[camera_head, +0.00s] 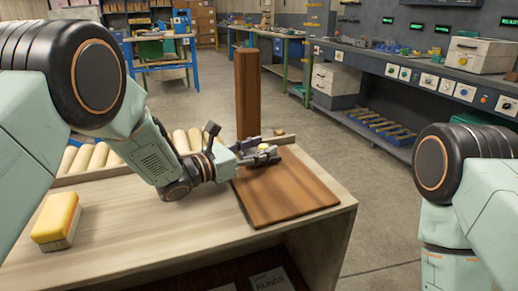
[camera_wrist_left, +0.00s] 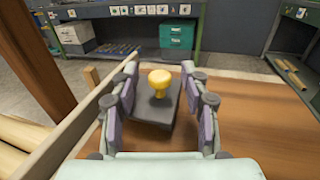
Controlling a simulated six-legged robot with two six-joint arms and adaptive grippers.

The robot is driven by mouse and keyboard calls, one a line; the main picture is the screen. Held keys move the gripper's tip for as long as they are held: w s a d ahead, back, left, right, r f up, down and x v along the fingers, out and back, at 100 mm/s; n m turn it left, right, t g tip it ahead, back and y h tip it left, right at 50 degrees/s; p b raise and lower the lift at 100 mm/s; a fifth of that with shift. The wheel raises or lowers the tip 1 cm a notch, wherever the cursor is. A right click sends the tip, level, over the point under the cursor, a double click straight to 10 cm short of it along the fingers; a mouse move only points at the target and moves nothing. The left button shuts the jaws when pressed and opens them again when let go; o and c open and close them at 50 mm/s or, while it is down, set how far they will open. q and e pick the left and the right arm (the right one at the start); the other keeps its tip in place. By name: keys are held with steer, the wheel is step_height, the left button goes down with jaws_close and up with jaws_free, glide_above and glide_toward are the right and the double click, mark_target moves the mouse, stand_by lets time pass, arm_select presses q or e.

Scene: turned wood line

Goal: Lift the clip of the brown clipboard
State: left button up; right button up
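The brown clipboard (camera_head: 290,195) lies flat on the right end of the wooden table; it also shows in the left wrist view (camera_wrist_left: 255,120). Its dark grey clip (camera_wrist_left: 155,108) is at the far edge and carries a yellow knob (camera_wrist_left: 160,82); the knob also shows in the head view (camera_head: 264,148). My left gripper (camera_head: 262,152) reaches over the clipboard at the clip. In the left wrist view its fingers (camera_wrist_left: 161,95) stand apart on both sides of the knob, with visible gaps. I cannot tell whether the clip is raised. My right gripper is out of view.
A tall brown wooden post (camera_head: 247,95) stands just behind the clipboard. Pale turned spindles (camera_head: 95,158) lie along the table's back. A yellow-topped block (camera_head: 56,220) sits at the front left. The table's right edge (camera_head: 335,225) is close to the clipboard.

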arm_select(q)
jaws_close()
stand_by(0.6)
